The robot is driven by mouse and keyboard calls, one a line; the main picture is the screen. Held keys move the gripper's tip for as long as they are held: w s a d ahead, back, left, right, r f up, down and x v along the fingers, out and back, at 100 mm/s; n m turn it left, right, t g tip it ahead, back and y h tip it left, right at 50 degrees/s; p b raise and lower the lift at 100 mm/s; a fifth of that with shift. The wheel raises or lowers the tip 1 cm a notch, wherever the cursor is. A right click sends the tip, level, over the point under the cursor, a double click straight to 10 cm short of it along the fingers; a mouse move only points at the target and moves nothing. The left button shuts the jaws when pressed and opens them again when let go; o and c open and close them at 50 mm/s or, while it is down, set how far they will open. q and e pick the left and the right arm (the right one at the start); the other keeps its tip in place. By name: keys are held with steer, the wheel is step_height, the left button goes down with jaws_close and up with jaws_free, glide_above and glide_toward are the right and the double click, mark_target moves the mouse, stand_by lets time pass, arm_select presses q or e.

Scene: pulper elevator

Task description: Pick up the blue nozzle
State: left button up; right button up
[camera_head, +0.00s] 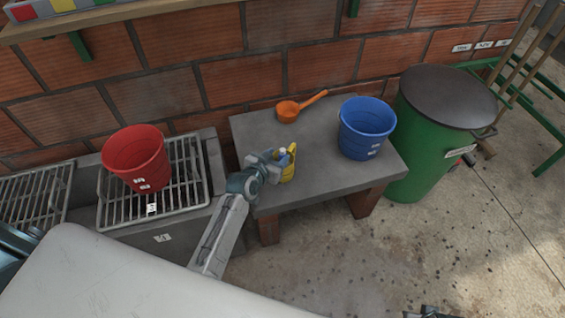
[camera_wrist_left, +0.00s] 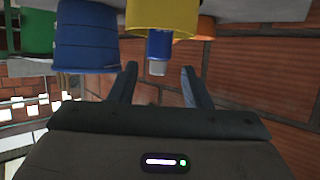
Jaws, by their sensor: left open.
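A yellow bottle (camera_head: 288,174) stands on the grey stone table (camera_head: 330,180), near its front left. Its blue nozzle (camera_head: 291,150) points up beside my left gripper (camera_head: 279,158). The wrist view is upside down; there the yellow bottle (camera_wrist_left: 161,15) hangs from the top with the blue nozzle (camera_wrist_left: 160,45) and a whitish tip (camera_wrist_left: 158,68) below it. The left gripper (camera_wrist_left: 160,78) is open, with a finger on either side of the tip and a gap to each. A small dark part at the bottom edge of the head view may be my right gripper (camera_head: 430,313).
A blue bucket (camera_head: 367,130) and an orange ladle (camera_head: 288,111) are on the same table. A red bucket (camera_head: 136,160) stands on a metal grate (camera_head: 187,185) at the left. A green barrel (camera_head: 418,145) with a dark lid is right of the table. A brick wall is behind.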

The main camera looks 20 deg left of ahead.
mark_target(281, 152)
arm_select(q)
steer(key=x, duration=0.4)
steer(key=shift+w+d+r, duration=0.1)
steer(key=shift+r, duration=0.05)
jaws_close()
